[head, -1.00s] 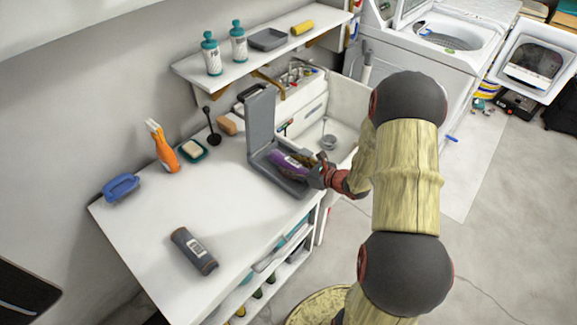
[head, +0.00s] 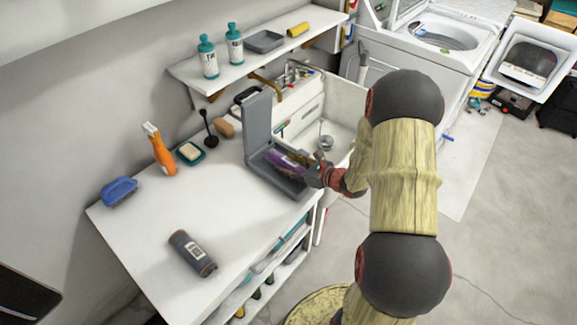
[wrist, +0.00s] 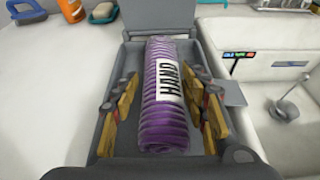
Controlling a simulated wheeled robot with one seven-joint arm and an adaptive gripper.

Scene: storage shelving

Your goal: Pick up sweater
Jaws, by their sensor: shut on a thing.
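A purple ribbed roll with a white label reading "HAND" (wrist: 165,115), which I take to be the sweater, lies lengthwise in an open grey case (head: 258,122) on the white counter's right end. It also shows in the head view (head: 282,163), partly hidden. My gripper (head: 313,171) reaches into the case from the right. In the wrist view my gripper (wrist: 166,100) has its yellow-padded fingers on both sides of the roll, shut on it. The roll still appears to be down inside the case.
A dark labelled cylinder (head: 193,253), a blue brush (head: 119,191), an orange bottle (head: 160,152) and a soap dish (head: 190,153) stand on the counter (head: 150,230). A sink (head: 340,115) adjoins on the right. A shelf with bottles (head: 207,57) hangs above. The counter's middle is clear.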

